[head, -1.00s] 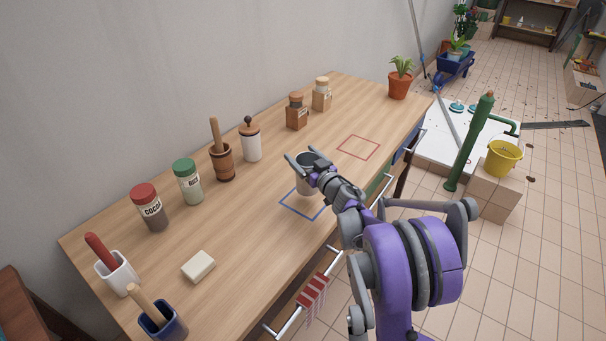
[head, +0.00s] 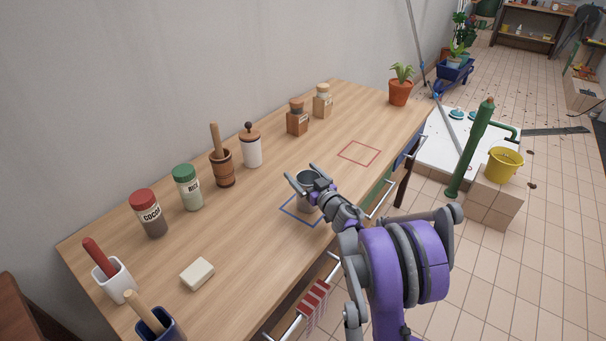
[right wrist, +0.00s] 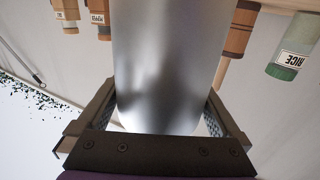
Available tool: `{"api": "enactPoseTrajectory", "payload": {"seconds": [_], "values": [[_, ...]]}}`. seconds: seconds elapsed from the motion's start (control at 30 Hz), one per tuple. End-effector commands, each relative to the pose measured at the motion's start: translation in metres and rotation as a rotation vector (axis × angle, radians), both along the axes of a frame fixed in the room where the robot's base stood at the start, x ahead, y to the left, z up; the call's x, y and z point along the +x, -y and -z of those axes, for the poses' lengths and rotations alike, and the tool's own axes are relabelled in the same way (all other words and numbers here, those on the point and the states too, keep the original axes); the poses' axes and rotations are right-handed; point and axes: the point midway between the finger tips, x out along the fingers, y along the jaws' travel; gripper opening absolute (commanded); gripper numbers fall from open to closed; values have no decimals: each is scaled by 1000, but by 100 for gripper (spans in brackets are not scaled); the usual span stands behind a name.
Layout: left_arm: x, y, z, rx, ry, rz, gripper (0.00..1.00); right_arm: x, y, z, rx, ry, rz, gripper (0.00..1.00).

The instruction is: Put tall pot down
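The tall pot (head: 308,204) is a grey metal cylinder, upright at the blue square outline (head: 289,212) on the wooden counter. Its base is at or very close to the counter; I cannot tell whether it touches. My right gripper (head: 305,181) has its fingers on either side of the pot near its top. In the right wrist view, the shiny pot (right wrist: 162,70) fills the space between the two fingers, which appear to touch its sides. Part of the pot is hidden by my gripper. My left gripper is not in view.
A red square outline (head: 359,152) farther along the counter is empty. Jars stand along the wall, including the cocoa jar (head: 149,213) and rice jar (head: 187,187). A white block (head: 197,274) lies near the front left. A potted plant (head: 400,91) stands at the far end.

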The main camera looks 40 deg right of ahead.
Motion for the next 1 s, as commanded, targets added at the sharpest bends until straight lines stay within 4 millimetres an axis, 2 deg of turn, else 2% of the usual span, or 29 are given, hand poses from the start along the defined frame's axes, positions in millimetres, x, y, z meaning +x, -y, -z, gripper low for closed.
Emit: {"api": "enactPoseTrajectory", "payload": {"seconds": [0.13,0.23,0.5,0.7,0.83,1.0], "values": [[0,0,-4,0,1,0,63,0,0,-4,0,1,0,100],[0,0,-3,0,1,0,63,-12,-1,-4,0,1,1,100],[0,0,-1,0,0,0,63,-70,-7,-3,0,0,3,100],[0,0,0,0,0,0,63,-104,-11,-3,0,0,2,100],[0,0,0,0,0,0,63,-116,-12,-3,0,0,1,100],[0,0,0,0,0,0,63,-120,-14,-3,0,0,1,100]]}}
